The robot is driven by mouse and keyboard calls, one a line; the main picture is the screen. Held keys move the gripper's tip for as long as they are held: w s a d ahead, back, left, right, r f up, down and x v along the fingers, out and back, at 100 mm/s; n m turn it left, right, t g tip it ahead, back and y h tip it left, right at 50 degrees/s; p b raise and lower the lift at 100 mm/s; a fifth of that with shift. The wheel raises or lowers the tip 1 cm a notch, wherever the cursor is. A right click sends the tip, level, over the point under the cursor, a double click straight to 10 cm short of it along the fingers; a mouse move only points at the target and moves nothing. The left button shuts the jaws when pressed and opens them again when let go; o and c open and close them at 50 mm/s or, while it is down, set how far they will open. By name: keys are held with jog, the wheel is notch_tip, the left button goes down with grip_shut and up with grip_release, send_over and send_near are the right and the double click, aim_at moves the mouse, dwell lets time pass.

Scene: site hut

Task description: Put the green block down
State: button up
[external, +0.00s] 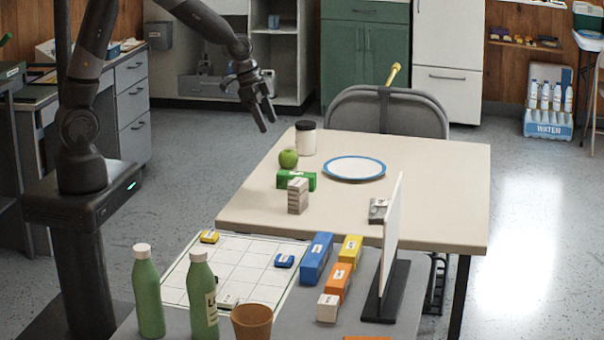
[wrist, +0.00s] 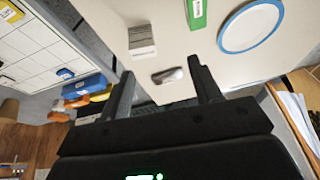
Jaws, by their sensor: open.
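The green block (external: 284,180) lies on the beige table (external: 440,205), in front of the green apple (external: 288,158) and partly hidden by a grey-beige block (external: 298,197). In the wrist view the green block (wrist: 197,14) is at the top edge, cut off by the frame. My gripper (external: 267,122) is open and empty, raised in the air beyond the left side of the table, apart from the green block. Its two fingers also show in the wrist view (wrist: 160,68), spread with nothing held between them.
A blue-rimmed plate (external: 355,168) and a dark-lidded jar (external: 306,138) stand on the table. A small grey item (external: 378,210) lies near the white upright panel (external: 394,235). The nearer table holds a white grid board (external: 228,262), colored blocks and green bottles (external: 148,290).

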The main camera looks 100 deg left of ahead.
jog(key=s+d+r, duration=0.8)
jog(key=d+r, duration=0.3)
jog(key=d, duration=0.2)
jog(key=s+d+r, duration=0.1)
jog(key=s+d, duration=0.3)
jog(key=s, duration=0.3)
jog(key=s+d+r+t, duration=0.1)
jog(key=s+d, duration=0.3)
jog(key=s, duration=0.4)
jog(key=shift+d+r+n, duration=0.3)
jog(key=shift+d+r, duration=0.05)
jog(key=shift+r, duration=0.4)
